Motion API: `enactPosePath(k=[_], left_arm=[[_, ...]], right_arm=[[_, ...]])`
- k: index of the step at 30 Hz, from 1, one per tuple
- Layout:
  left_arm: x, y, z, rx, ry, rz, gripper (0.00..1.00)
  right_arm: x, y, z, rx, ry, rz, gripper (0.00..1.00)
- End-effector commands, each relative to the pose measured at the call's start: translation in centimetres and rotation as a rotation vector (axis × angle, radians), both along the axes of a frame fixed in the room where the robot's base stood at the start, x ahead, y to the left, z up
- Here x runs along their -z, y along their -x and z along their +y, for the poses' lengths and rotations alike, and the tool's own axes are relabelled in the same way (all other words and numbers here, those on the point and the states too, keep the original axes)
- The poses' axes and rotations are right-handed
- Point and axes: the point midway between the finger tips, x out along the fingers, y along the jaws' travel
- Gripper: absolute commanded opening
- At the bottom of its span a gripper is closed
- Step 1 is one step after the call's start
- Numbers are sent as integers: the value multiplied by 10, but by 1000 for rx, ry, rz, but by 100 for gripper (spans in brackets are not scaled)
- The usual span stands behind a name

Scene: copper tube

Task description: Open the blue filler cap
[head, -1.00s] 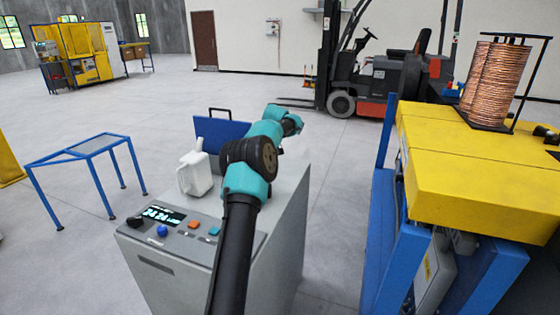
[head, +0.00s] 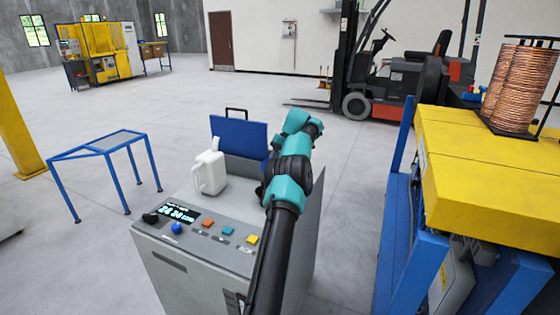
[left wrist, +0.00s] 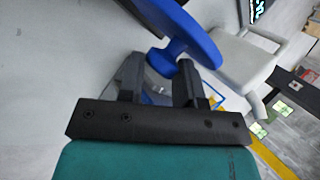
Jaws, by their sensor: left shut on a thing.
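The blue filler cap (left wrist: 192,36) shows in the left wrist view as a round blue disc seen nearly edge-on, with a blue part reaching down between my fingers. My left gripper (left wrist: 160,82) is shut on it; the exact contact is partly hidden. In the head view my left arm reaches over the grey cabinet (head: 190,265), and its links hide the gripper and most or all of the cap. My right gripper is in neither view.
A white jug (head: 209,174) stands on the cabinet left of my arm, beside a blue panel (head: 238,136) with a black handle. Buttons and a display (head: 178,213) are at the front. A yellow-topped machine (head: 480,170) stands to the right. A blue-framed table (head: 100,147) is at left.

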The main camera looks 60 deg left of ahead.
Motion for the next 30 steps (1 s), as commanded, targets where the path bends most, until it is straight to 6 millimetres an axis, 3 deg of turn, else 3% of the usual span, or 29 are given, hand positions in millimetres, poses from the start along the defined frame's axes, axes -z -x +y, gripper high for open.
enactPosePath(k=[1, 4, 5, 12, 30], left_arm=[[11, -8, -7, 8, 26, 2, 0], [11, -8, -7, 8, 26, 2, 0], [11, -8, -7, 8, 26, 2, 33], [10, -7, -6, 6, 23, 1, 56], [5, -4, -4, 3, 13, -2, 58]], right_arm=[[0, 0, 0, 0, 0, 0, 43], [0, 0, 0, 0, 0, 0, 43], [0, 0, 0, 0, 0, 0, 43], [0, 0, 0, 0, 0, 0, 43], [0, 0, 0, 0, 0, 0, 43]])
